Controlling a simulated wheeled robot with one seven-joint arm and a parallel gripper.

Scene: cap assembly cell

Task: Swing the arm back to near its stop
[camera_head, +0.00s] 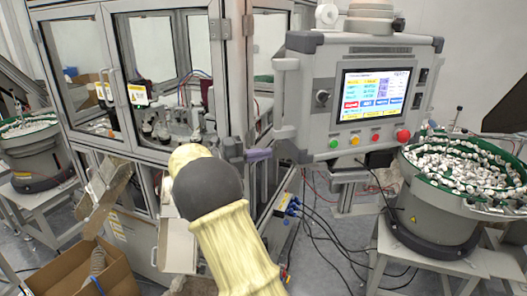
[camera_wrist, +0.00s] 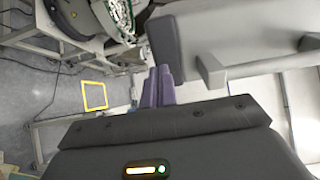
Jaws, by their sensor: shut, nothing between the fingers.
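A grey control panel (camera_head: 425,62) with a lit screen (camera_head: 372,94) and coloured buttons hangs at the right of the head view, below a round grey mount (camera_head: 370,22). A handle bracket (camera_head: 284,100) is on its left side. My gripper (camera_head: 262,154) is just left of the panel's lower left corner, its purple fingers together and empty. In the wrist view the shut fingers (camera_wrist: 158,86) point towards a large grey body (camera_wrist: 225,35), probably the panel. I cannot tell whether they touch it. The support arm's stop cannot be made out.
A glazed machine cabinet (camera_head: 247,70) stands close behind my gripper. A feeder bowl (camera_head: 440,215) full of small white parts is below right of the panel. Cables (camera_head: 330,240) lie on the floor. An open cardboard box (camera_head: 75,270) is at lower left.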

